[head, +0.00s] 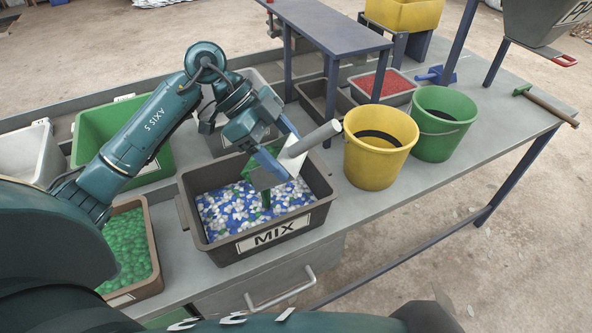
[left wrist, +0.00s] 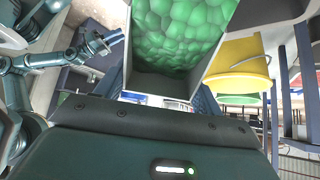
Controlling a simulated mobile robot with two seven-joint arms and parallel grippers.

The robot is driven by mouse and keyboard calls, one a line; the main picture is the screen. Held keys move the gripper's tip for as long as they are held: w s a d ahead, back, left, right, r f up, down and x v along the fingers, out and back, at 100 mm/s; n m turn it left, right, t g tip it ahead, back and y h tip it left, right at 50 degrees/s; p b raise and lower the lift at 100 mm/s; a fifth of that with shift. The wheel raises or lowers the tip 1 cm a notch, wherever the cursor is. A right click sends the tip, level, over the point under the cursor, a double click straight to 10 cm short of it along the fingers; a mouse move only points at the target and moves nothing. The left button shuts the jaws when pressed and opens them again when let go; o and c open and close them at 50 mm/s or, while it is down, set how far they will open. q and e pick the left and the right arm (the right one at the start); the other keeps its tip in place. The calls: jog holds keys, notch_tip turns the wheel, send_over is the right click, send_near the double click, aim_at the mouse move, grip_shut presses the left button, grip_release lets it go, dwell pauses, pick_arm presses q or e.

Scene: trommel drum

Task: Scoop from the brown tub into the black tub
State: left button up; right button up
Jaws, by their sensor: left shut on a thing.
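My left gripper (head: 275,153) is shut on a grey scoop (head: 294,163) above the black tub (head: 319,211), which carries a MIX label. The scoop's round handle sticks up to the right. Green pellets show at its tilted lower end, and a narrow green streak hangs below it over the tub. In the left wrist view the scoop (left wrist: 157,85) holds many green pellets (left wrist: 180,30). The black tub holds blue and white pellets with some green. The brown tub (head: 154,275) of green pellets stands at the left, partly hidden by my arm.
A yellow bucket (head: 377,148) and a green bucket (head: 437,125) stand right of the black tub. A green crate (head: 90,125) is at the back left. A blue-grey raised stand (head: 325,28) is behind, near a tray of red pellets (head: 395,82).

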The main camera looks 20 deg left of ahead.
pick_arm(q)
jog(key=shift+a+h+p, duration=0.3)
jog(key=shift+a+h, duration=0.2)
jog(key=shift+h, duration=0.1)
jog(key=a+h, duration=0.1)
jog(key=a+r+h+b, duration=0.1)
jog(key=h, duration=0.1)
jog(key=shift+s+a+t+h, duration=0.1)
jog(key=shift+a+t+h, duration=0.2)
jog(key=shift+a, duration=0.1)
jog(key=shift+r+p, duration=0.15)
jog(key=shift+p, duration=0.25)
pick_arm(e)
jog(key=shift+a+f, duration=0.1)
jog(key=shift+a, duration=0.1)
jog(key=shift+d, duration=0.1)
jog(key=shift+w, duration=0.1)
